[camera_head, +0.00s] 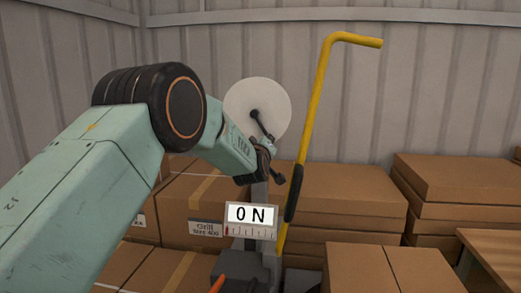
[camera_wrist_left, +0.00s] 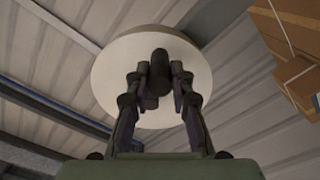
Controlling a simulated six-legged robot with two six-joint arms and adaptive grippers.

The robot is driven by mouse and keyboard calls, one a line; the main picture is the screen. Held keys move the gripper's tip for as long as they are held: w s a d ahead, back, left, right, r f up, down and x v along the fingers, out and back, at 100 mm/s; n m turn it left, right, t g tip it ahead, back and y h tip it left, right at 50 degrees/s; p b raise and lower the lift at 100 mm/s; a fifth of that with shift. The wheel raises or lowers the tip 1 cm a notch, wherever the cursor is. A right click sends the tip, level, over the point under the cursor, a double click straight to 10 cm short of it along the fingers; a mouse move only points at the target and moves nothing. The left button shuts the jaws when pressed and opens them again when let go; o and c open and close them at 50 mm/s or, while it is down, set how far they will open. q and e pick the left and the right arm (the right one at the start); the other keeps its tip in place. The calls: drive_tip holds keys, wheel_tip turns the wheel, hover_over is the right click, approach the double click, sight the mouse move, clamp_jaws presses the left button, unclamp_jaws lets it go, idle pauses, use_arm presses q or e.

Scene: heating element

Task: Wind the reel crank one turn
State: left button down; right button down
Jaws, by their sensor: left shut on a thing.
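The reel (camera_head: 241,99) is a pale round disc on a grey post in front of the corrugated wall. Its dark crank (camera_head: 263,124) runs from the hub down to the right. My left gripper (camera_head: 267,150) is at the crank's lower end, partly hidden by its own arm. In the left wrist view the reel (camera_wrist_left: 104,74) fills the middle behind the fingers. There my left gripper (camera_wrist_left: 158,88) is shut around the dark crank handle (camera_wrist_left: 159,65), one finger on each side. My right gripper is not in view.
A yellow bent bar (camera_head: 317,110) with a black grip stands just right of the reel. A white "ON" sign (camera_head: 250,215) with a scale is below the gripper. Cardboard boxes (camera_head: 345,188) are stacked behind and to the right. A wooden table (camera_head: 493,248) is at the right edge.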

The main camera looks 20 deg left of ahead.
use_arm(q)
drive_tip(key=shift+w+d+n, duration=0.1)
drive_tip(key=shift+d+n, duration=0.25)
drive_tip(key=shift+n, duration=0.05)
drive_tip(key=shift+r, duration=0.1)
drive_tip(key=c, duration=1.5)
unclamp_jaws()
drive_tip(key=o, duration=0.3)
drive_tip(key=shift+w, duration=0.25)
